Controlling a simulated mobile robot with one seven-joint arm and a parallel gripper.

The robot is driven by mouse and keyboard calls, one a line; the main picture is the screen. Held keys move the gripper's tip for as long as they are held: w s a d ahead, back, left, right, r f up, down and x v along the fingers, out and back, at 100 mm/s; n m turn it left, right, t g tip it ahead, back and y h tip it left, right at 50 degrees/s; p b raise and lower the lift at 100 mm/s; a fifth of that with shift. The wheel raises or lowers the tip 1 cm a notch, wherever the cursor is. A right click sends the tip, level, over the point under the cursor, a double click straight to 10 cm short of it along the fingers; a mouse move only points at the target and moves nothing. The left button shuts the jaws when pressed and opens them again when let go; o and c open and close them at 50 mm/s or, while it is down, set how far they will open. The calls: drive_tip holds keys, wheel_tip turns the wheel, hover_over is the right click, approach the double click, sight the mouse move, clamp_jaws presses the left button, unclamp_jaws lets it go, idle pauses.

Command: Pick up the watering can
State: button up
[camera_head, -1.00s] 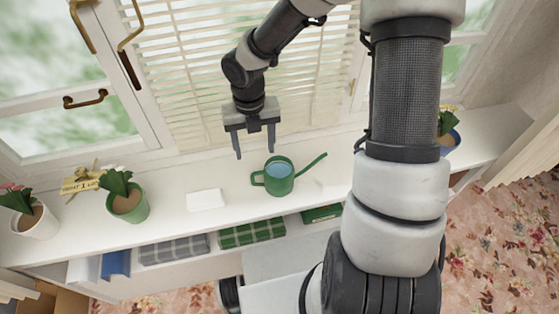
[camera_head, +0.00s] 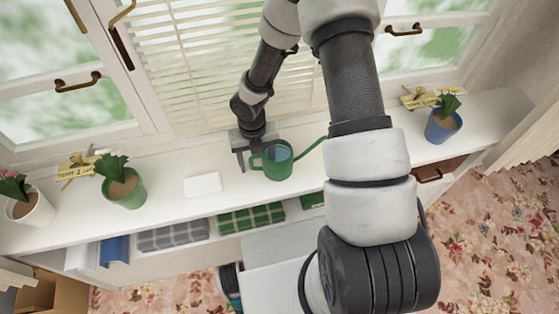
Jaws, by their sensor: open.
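The green watering can (camera_head: 277,165) stands upright on the white windowsill shelf (camera_head: 165,199), its handle to the left and its spout pointing right. The spout's far end is hidden behind my arm. My gripper (camera_head: 247,165) is open and low at the can's left side. One finger shows left of the can's handle. The other finger is largely hidden behind the handle and can. I cannot tell whether the fingers touch the can.
A white card (camera_head: 203,185) lies left of my gripper. A green potted plant (camera_head: 122,184) and a white pot (camera_head: 30,207) stand farther left, a blue pot (camera_head: 442,124) at the right. Window blinds (camera_head: 200,60) rise behind. Folded cloths (camera_head: 251,217) lie on a lower shelf.

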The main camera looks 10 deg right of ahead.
drive_tip(key=shift+f, duration=0.65)
drive_tip(key=c, duration=1.3)
clamp_jaws()
drive_tip(key=shift+r, duration=0.3)
